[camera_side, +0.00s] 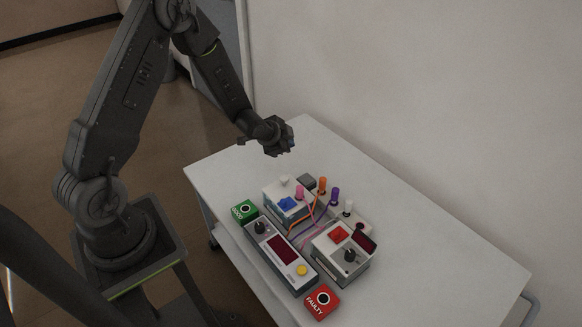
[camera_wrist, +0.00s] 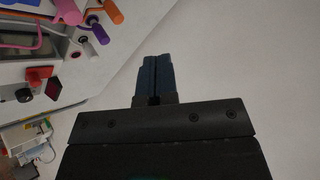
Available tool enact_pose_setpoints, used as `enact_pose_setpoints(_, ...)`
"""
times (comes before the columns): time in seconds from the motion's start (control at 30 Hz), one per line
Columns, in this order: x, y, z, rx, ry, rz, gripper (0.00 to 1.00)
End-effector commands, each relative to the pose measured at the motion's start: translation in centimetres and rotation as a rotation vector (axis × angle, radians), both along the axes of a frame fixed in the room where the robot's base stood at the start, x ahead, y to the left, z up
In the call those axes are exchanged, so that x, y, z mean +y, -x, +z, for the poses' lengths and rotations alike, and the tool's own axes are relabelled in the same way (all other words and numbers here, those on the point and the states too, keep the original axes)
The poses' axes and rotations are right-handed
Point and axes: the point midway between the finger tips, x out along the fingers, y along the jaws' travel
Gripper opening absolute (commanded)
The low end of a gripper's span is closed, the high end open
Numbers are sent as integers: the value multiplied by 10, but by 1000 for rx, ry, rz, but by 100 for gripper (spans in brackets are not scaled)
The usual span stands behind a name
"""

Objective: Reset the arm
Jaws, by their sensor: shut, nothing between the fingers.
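My gripper (camera_wrist: 153,78) is shut and empty in the wrist view, its two dark fingers side by side over the bare white table. In the side view my gripper (camera_side: 290,143) is at the end of the raised arm, above the far part of the white table (camera_side: 430,240). It is apart from the devices, behind and above them. My arm reaches down from the upper left. The fingertips are small and hard to make out in the side view.
Pink, orange and purple plugs (camera_side: 335,194) stand up behind. Green (camera_side: 245,210) and red (camera_side: 322,301) button boxes flank them. The table's right is clear.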

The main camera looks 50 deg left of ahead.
Motion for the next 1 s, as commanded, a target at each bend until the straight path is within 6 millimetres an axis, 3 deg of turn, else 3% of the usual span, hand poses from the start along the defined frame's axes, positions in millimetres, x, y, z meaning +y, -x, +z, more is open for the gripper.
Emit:
enact_pose_setpoints(0.03,-6,0,28,-1,5,21,0)
enact_pose_setpoints(0.2,-28,19,98,32,57,119,0)
enact_pose_setpoints(0.37,-52,51,156,58,120,208,0)
enact_pose_setpoints(0.5,-75,89,198,82,186,279,0)
enact_pose_setpoints(0.7,-107,156,242,122,296,369,0)
enact_pose_setpoints(0.9,-133,224,263,176,399,432,0)
enact_pose_setpoints(1.0,-141,247,267,198,434,450,0)
